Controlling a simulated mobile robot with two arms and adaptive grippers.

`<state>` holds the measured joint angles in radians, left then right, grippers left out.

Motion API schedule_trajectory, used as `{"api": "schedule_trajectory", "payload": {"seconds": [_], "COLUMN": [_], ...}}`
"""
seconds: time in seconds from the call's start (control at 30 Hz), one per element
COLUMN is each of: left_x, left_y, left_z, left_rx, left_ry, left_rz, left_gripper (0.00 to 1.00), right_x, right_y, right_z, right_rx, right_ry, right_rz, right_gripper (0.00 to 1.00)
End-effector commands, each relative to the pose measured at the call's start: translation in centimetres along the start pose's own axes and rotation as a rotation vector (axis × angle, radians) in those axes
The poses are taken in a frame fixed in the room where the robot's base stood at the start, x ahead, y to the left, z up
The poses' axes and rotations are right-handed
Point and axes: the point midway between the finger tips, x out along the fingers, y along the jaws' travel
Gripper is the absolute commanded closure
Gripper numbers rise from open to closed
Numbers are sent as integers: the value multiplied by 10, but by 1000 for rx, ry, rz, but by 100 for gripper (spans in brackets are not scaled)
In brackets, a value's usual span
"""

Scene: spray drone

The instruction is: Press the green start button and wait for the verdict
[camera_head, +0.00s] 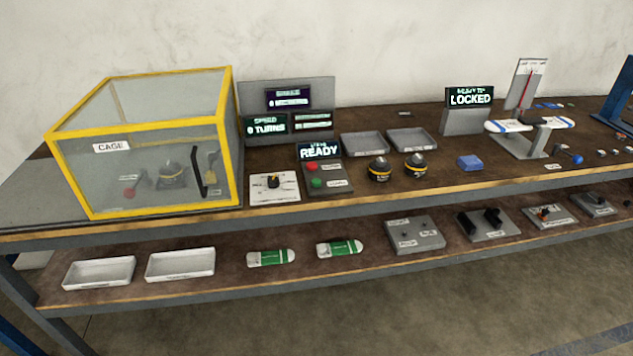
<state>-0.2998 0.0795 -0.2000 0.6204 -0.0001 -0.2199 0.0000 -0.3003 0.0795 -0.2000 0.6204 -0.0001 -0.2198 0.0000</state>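The green start button (317,183) sits on a grey control box on the bench top, just below a red button (312,166) on the same box. A small display (319,151) behind the box reads READY. Other displays stand further back: one reads SPEED 0 TURNS (265,126), and one at the right reads LOCKED (470,97). The yellow-framed cage (140,140) stands to the left with its clear front closed; a dark motor-like unit (172,174) is inside. Neither of my grippers shows in the head view.
A white dial plate (274,187) lies left of the button box, and two black-and-yellow domed units (378,168) stand to its right. Grey trays (364,143) lie behind. White trays (99,272) and green-white packs (270,257) lie on the lower shelf.

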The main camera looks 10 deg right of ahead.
Motion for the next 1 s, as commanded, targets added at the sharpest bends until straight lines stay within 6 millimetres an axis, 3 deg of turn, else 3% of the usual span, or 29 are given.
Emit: {"api": "schedule_trajectory", "payload": {"seconds": [0.07,0.3,1.0], "left_x": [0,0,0], "left_y": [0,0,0], "left_z": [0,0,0], "left_rx": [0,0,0], "left_ry": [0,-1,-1], "left_rz": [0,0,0], "left_gripper": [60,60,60], "right_x": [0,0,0], "right_y": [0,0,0], "right_z": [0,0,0], "right_rx": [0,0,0], "right_ry": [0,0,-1], "right_rz": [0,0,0], "right_gripper": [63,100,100]}}
